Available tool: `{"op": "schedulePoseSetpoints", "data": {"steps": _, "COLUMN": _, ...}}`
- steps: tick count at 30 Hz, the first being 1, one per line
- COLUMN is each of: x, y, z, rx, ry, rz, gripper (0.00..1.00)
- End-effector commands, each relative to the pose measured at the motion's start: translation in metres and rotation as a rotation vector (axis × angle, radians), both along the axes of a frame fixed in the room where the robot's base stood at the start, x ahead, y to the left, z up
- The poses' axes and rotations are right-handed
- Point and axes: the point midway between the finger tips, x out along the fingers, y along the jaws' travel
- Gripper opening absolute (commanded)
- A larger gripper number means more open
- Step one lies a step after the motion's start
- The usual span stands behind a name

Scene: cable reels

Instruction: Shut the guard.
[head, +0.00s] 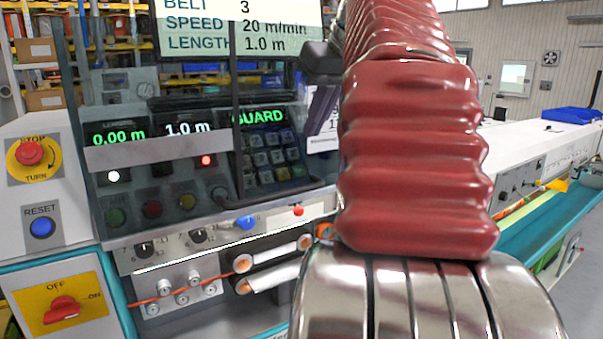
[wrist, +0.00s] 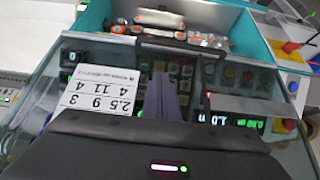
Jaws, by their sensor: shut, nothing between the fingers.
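The guard is a clear pane in a thin frame (head: 80,130), in front of the dark control panel in the head view. A dark bar handle (head: 275,198) runs along its lower part; in the wrist view the handle (wrist: 180,46) lies beyond my fingertips. My gripper (head: 314,125) is partly hidden behind my red arm sleeve. Its purple-grey fingers (wrist: 166,97) are shut and empty, pointing over the panel, apart from the handle in the picture. A green GUARD message (head: 258,117) is lit. I cannot tell whether the guard is fully down.
Cable rollers (head: 180,290) and orange cable lie below the panel, outside the pane. A red stop button (head: 29,152), a blue reset button (head: 42,227) and a red switch (head: 62,308) are at left. A white number card (wrist: 100,92) is beside my fingers.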

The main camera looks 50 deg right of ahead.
Motion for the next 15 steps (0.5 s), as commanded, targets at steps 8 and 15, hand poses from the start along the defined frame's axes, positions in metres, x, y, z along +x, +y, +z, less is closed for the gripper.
{"op": "schedulePoseSetpoints", "data": {"steps": 8, "x": 0.021, "y": -0.005, "z": -0.034, "rx": 0.002, "ry": 0.002, "rz": 0.002, "gripper": 0.00}}
{"op": "schedulePoseSetpoints", "data": {"steps": 15, "x": 0.041, "y": -0.011, "z": -0.065, "rx": 0.002, "ry": 0.001, "rz": 0.001, "gripper": 0.00}}
